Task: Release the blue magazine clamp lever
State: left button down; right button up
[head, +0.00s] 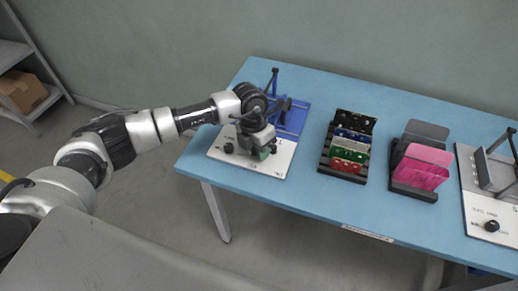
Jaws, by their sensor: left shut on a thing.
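The blue magazine fixture (297,119) stands at the left end of the table, with a white front plate (222,158). A black upright lever-like post (272,82) rises at its back; which part is the clamp lever is hard to tell. My left gripper (263,150) is over the front of the fixture, pointing down. It is shut on a small dark green piece (266,154) low at its fingertips. The gripper hides the middle of the fixture and most of this piece. My right gripper is not in view.
A black rack (326,162) holds black, blue, green and red plates. Right of it, a dark holder (410,192) carries pink and grey plates. A grey fixture (475,205) stands at the right edge. Blue table (300,205) is bare along its front.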

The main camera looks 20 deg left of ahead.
pick_arm(q)
jog(key=n, duration=0.1)
jog(key=d+n+p, duration=0.1)
jog(key=n, duration=0.1)
jog(key=shift+s+d+r+n+t, duration=0.15)
jog(key=shift+s+n+t, duration=0.15)
jog(key=shift+s, duration=0.1)
jog(key=n, duration=0.1)
jog(key=d+n+p, duration=0.1)
jog(key=n, duration=0.1)
jog(key=shift+s+d+n+t+p, duration=0.15)
jog(key=shift+d+n+t+p, duration=0.15)
jog(key=shift+t, duration=0.1)
jog(key=n, duration=0.1)
jog(key=d+n, duration=0.1)
jog(key=n+p, duration=0.1)
jog(key=n, duration=0.1)
jog(key=shift+d+t, duration=0.3)
jog(key=shift+t, duration=0.1)
jog(key=shift+w+d+n, duration=0.2)
jog(key=shift+d+n, duration=0.05)
jog(key=shift+n, duration=0.45)
jog(key=shift+w+d+n, duration=0.15)
jog(key=shift+d+n, duration=0.1)
jog(key=shift+n, duration=0.45)
jog(key=c, duration=1)
grip_release()
